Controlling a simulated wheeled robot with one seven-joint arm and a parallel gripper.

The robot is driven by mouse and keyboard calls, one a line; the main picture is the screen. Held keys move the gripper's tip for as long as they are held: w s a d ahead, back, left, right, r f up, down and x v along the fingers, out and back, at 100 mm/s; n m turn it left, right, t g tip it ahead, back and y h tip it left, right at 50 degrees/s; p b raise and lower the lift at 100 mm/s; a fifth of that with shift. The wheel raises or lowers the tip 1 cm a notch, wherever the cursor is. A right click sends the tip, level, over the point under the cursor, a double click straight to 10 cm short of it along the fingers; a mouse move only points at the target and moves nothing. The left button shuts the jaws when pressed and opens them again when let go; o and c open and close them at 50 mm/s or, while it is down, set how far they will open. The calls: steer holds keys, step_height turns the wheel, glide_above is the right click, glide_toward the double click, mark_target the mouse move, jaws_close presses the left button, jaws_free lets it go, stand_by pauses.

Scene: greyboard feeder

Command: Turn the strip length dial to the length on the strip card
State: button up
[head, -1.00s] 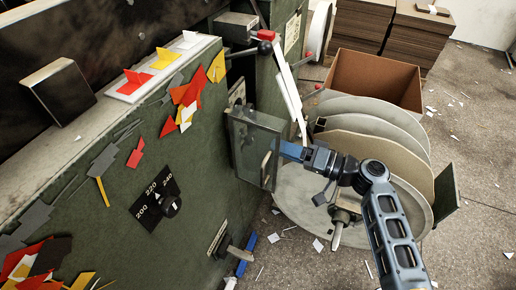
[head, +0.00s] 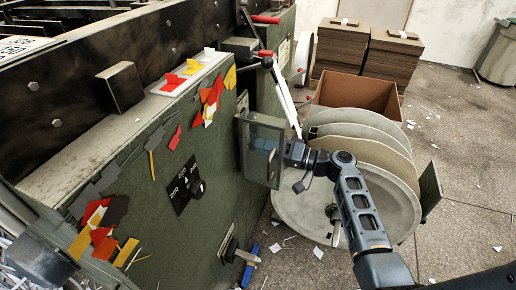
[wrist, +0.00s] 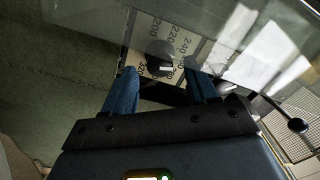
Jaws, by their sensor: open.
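In the wrist view a round dark knob (wrist: 153,58) with a white pointer mark sits on a pale scale (wrist: 178,42) with numbers including 200, 220, 240 and 320. My gripper (wrist: 163,86) is open, its two blue fingers below and either side of the knob in the picture. I cannot tell whether they touch it. In the head view my fingers are hidden at the clear guard (head: 262,145) on the green machine. A second dark knob (head: 197,190) sits on a black numbered plate (head: 182,188) to the left. I cannot make out a strip card.
Red, yellow and white scraps lie on the green machine (head: 150,230). Large pale discs (head: 375,185) stand right of the guard, partly behind my arm. An open brown box (head: 355,95) and board stacks (head: 340,55) are behind. The floor at right is mostly clear.

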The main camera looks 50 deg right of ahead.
steer(key=shift+x, duration=1)
steer(key=shift+d, duration=0.1)
steer(key=c, duration=1.1)
